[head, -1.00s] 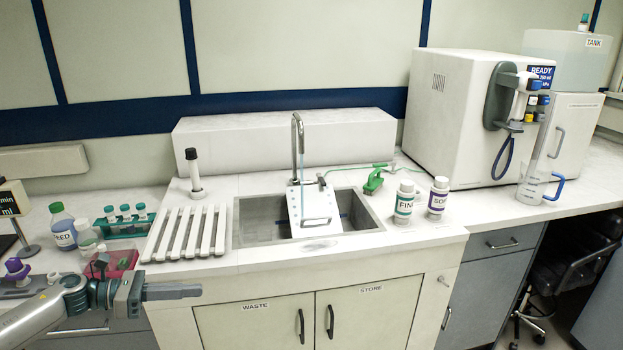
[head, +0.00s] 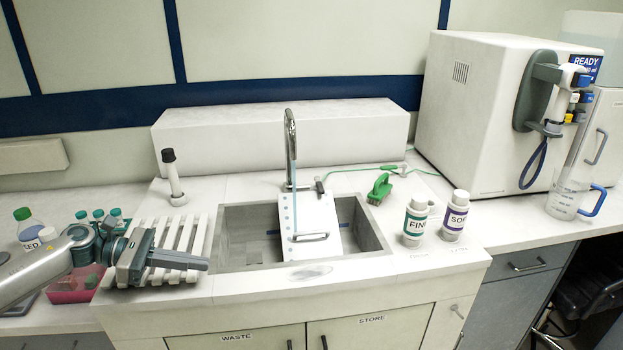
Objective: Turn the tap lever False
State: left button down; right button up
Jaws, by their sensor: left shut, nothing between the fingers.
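The tap (head: 290,150) is a tall chrome spout standing behind the sink (head: 238,238). A pale blue stream runs down from its mouth toward the white perforated board (head: 312,222) in the basin. A small dark tap lever (head: 319,187) sits at the right of the tap's base. My left gripper (head: 200,264) is shut and empty. It is over the front of the white slatted rack, left of the sink and well apart from the lever. My right gripper is not in view.
The white slatted rack (head: 198,236) lies left of the sink. A black-topped post (head: 173,178) stands behind it. A clear jug (head: 568,200) stands farther right by a white machine (head: 480,120).

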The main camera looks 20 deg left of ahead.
aim_at(319, 186)
jog(key=i, duration=1.25)
